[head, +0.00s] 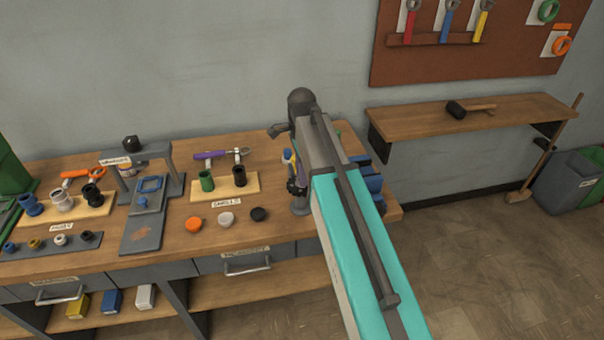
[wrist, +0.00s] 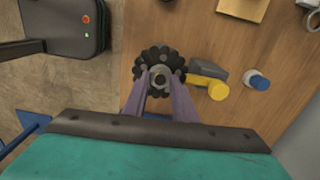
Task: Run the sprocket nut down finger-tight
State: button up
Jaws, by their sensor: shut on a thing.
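In the wrist view, a black sprocket (wrist: 145,62) with a lobed rim lies beyond my fingertips, close to the bench's edge. A small grey nut (wrist: 162,72) sits at its centre. My gripper (wrist: 161,80) has its two purple-grey fingers shut on the nut from either side. The fingers cover the near part of the sprocket, and the thread under the nut is hidden.
A yellow-ended part (wrist: 208,88) and a blue-capped item (wrist: 257,81) stand right of the sprocket. On the bench (head: 168,238), a grey stand (head: 140,155), labelled trays and three discs (head: 226,218) lie left of my arm. A wall shelf (head: 470,117) is at right.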

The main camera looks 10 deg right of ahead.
jog(key=shift+w+r+m, duration=0.15)
jog(key=shift+r+m, duration=0.05)
jog(key=shift+m, duration=0.1)
jog(key=shift+a, duration=0.1)
jog(key=o, duration=1)
jog(key=shift+c, duration=0.2)
jog(key=shift+o, duration=0.5)
jog(key=shift+f, duration=0.1)
notch_tip(320, 180, up, 14)
jog(key=b, duration=0.3)
jog(key=shift+b, duration=0.4)
jog(key=shift+f, duration=0.1)
